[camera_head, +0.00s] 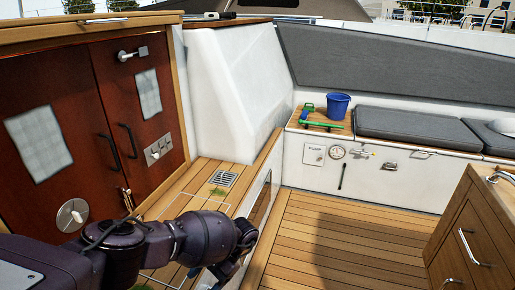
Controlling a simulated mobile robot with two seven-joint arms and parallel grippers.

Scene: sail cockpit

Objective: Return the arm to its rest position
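My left arm comes in from the lower left, dark and bent, and reaches over the wooden step beside the cabin doors. My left gripper (226,272) points down at the bottom edge of the view, in front of the white side of the step. Its fingers are partly cut off and hidden by the wrist, so I cannot tell whether it is open or shut. I see nothing held in it. My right arm and gripper are not in view.
Red-brown cabin doors (88,130) stand at the left. A drain grate (223,179) lies in the wooden step, with a green clump (218,192) near it. A blue bucket (338,106) and green-handled tool (318,124) sit on the far bench. A wooden cabinet (470,235) stands right; the deck (335,235) between is clear.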

